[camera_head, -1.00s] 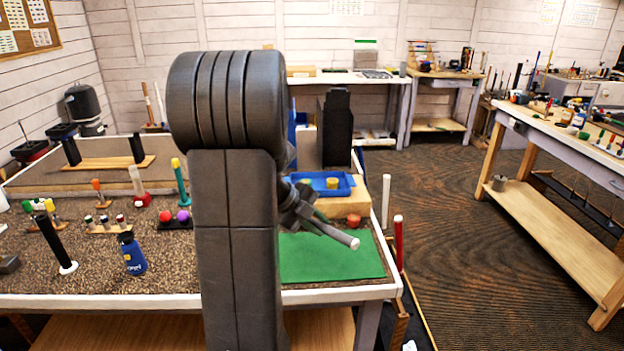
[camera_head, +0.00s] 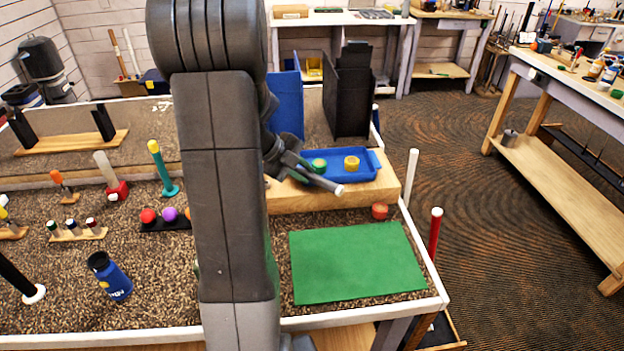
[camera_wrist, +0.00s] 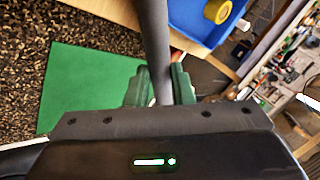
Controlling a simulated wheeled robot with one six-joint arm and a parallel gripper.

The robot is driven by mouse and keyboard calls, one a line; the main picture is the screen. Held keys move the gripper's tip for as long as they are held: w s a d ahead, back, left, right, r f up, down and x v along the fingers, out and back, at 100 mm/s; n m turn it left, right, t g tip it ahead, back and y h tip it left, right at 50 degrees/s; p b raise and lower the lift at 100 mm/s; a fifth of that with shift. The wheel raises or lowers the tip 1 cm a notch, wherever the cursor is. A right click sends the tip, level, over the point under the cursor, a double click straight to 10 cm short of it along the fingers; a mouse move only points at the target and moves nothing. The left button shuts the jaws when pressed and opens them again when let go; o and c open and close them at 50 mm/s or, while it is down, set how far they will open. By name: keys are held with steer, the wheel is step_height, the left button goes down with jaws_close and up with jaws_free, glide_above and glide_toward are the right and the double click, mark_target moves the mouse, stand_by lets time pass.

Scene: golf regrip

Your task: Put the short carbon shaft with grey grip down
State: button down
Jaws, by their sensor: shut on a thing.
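My gripper (camera_wrist: 160,88) is shut on the short carbon shaft with grey grip (camera_wrist: 153,35), which runs up out of the top of the wrist view between the green fingers. In the head view my gripper (camera_head: 290,162) is partly behind my own arm. The shaft (camera_head: 322,182) points right and slightly down from it, with a pale end. It appears in front of the blue tray's near edge; whether it touches anything there I cannot tell. A green mat (camera_head: 355,262) lies bare on the bench, nearer the front edge. The mat (camera_wrist: 85,85) is left of the shaft in the wrist view.
The blue tray (camera_head: 373,166) sits on a wooden block (camera_head: 300,200) and holds a yellow roll (camera_head: 351,163) and a green roll (camera_head: 319,165). A red-orange piece (camera_head: 379,211) lies behind the mat. A white post (camera_head: 411,175) and red post (camera_head: 435,232) stand along the right edge.

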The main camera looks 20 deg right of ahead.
step_height(320, 180, down, 6)
steer(key=shift+f, duration=0.25)
steer(key=shift+f, duration=0.2)
steer(key=c, duration=1.3)
jaws_free()
steer(key=shift+o, duration=0.2)
steer(key=shift+r, duration=0.1)
